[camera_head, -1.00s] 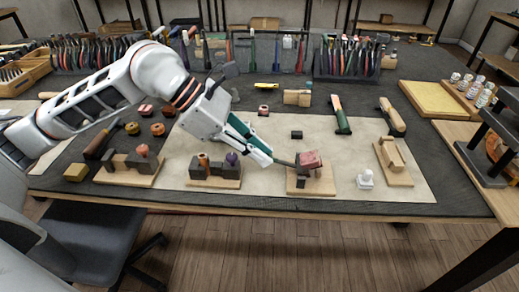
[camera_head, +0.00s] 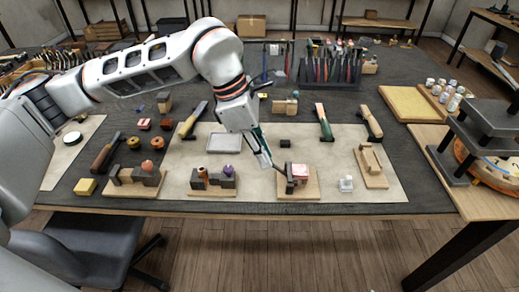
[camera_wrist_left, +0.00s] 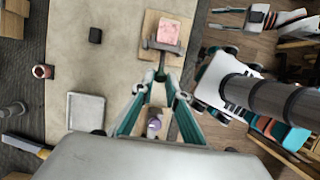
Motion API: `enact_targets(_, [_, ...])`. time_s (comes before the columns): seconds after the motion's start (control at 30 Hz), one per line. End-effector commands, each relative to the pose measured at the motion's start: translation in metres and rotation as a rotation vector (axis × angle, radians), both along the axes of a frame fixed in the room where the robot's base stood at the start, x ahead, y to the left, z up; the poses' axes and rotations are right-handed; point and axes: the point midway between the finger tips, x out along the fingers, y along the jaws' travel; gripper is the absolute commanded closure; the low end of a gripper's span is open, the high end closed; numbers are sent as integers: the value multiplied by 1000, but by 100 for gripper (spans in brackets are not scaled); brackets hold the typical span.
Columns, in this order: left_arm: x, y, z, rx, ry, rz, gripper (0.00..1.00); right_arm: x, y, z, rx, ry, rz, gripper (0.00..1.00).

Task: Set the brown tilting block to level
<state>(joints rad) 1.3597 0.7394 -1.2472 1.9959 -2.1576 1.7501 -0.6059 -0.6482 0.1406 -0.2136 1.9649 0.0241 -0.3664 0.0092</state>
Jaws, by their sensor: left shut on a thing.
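A reddish-pink block (camera_head: 300,171) sits on a light wooden base (camera_head: 299,195); its top looks close to level in the head view. It also shows in the left wrist view (camera_wrist_left: 168,30). A tan wooden block (camera_head: 370,159) stands on another base further right; I cannot tell which one the task calls brown. My left gripper (camera_head: 270,166) points down left of the pink block, shut on a thin hammer-like tool. The tool's dark crossbar head (camera_wrist_left: 164,46) is beside the pink block, seemingly touching it. My right gripper is out of view.
Bases with dark blocks (camera_head: 135,176) and a purple piece (camera_head: 228,170) stand to the left. A small white piece (camera_head: 346,184) is close on the right. A grey tray (camera_head: 222,144) and hammers lie behind.

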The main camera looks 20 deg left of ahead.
Motion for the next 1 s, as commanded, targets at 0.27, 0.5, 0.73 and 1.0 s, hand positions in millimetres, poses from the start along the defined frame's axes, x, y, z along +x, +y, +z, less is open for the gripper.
enact_targets(0.27, [1, -1, 1, -3, -5, -2, 84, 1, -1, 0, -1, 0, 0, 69])
enact_targets(0.5, [0, -1, 1, -2, -3, -1, 69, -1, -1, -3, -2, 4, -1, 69])
enact_targets(0.73, [0, 1, 4, -3, -3, 0, 69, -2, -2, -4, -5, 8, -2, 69])
enact_targets(1.0, [-3, 15, 45, -3, -7, 1, 69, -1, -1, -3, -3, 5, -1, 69])
